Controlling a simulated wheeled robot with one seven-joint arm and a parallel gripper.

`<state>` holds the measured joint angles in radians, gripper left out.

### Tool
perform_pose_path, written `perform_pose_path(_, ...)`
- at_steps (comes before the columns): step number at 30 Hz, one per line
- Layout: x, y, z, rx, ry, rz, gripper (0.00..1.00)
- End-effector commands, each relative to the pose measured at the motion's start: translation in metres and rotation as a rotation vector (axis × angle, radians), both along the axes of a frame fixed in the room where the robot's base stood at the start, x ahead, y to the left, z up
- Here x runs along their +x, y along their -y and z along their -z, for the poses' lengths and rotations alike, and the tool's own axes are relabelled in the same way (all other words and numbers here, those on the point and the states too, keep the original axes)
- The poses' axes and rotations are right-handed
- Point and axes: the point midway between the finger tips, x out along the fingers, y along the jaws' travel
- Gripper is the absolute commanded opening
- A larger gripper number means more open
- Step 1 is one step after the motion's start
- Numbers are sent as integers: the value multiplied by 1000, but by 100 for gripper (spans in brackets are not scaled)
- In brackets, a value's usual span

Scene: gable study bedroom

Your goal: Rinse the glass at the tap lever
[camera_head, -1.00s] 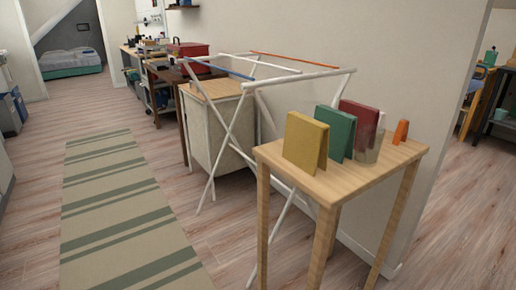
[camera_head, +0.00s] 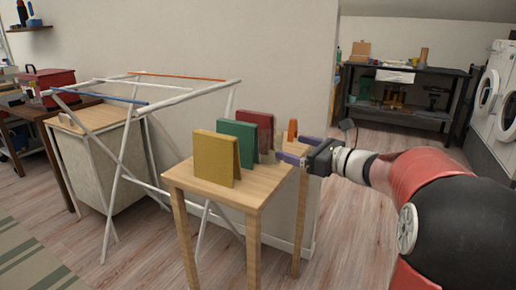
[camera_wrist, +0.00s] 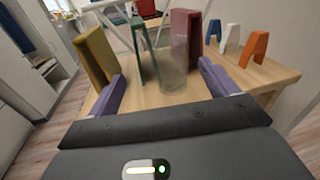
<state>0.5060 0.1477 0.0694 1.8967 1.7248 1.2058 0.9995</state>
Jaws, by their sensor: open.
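A clear glass (camera_wrist: 172,74) stands upright on a small wooden table (camera_head: 250,192), in front of a dark red folded card (camera_wrist: 186,35). In the head view the glass (camera_head: 267,151) is faint and partly hidden. My gripper (camera_wrist: 161,72) is open, its two purple fingers spread apart and pointing toward the glass, one on each side in the wrist view. In the head view my gripper (camera_head: 294,151) reaches in from the right over the table's edge. I cannot tell whether either finger touches the glass. No tap lever is visible.
Yellow (camera_head: 216,158) and green (camera_head: 238,143) folded cards stand left of the glass; an orange piece (camera_head: 292,130) stands behind. A white drying rack (camera_head: 190,95) is close to the table's left. Washing machines (camera_head: 487,95) and a dark workbench (camera_head: 408,92) are at back right.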

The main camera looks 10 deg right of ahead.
Motion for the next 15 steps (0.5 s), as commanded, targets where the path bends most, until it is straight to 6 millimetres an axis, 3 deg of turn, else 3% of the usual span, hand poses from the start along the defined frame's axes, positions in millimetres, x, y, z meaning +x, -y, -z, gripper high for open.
perform_pose_path(3, 11, 3, -3, 45, -3, 16, 85)
perform_pose_path(15, 54, -29, -1, 43, -3, 14, 85)
